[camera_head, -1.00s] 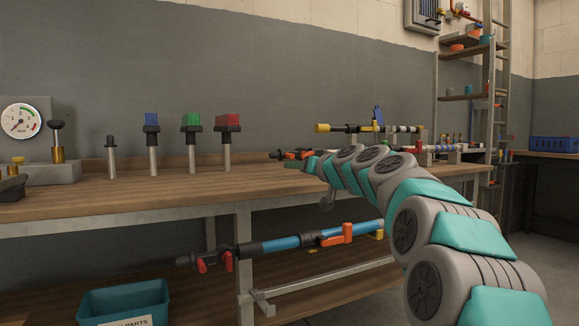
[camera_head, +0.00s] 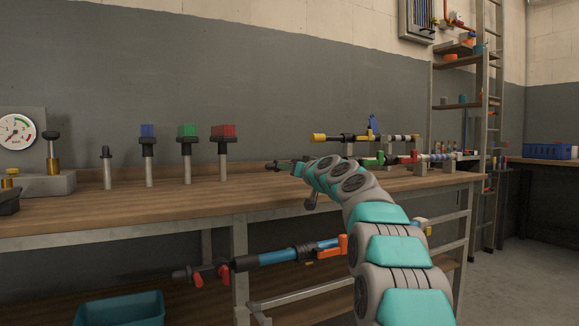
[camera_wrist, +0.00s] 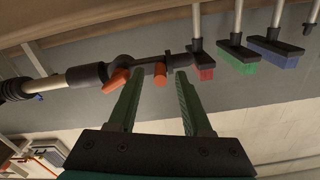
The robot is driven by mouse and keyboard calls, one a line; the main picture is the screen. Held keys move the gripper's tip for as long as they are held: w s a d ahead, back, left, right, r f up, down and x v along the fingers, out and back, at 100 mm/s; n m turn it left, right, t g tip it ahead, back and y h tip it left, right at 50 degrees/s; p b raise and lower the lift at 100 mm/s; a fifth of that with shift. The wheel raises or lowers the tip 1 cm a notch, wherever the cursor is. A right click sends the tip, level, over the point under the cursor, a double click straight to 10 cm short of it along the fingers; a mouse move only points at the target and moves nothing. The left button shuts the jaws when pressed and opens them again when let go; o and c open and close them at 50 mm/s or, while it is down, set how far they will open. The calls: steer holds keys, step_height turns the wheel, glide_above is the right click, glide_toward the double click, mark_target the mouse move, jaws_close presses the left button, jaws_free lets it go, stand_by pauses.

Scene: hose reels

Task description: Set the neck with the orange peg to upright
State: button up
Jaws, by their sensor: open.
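In the wrist view, a black neck (camera_wrist: 187,61) with a short orange peg (camera_wrist: 160,74) lies along its pipe (camera_wrist: 48,83), not upright to it. An orange lever (camera_wrist: 115,81) sits beside it on the black joint. My gripper (camera_wrist: 160,72) is open. Its green fingers point at the neck, and the peg appears between the fingertips, with no grip on it. In the head view my gripper (camera_head: 279,166) is over the bench, and I cannot make out the orange peg there.
Red (camera_head: 224,132), green (camera_head: 187,131) and blue (camera_head: 148,131) topped posts stand on the bench (camera_head: 130,198). A yellow-tipped rod (camera_head: 340,137) lies behind my arm. A blue pipe (camera_head: 290,254) with orange parts is below the bench top. A teal bin (camera_head: 120,309) is lower left.

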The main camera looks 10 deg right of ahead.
steer(key=shift+w+a, duration=0.1)
steer(key=shift+w, duration=0.15)
jaws_close()
stand_by(0.3)
stand_by(1.0)
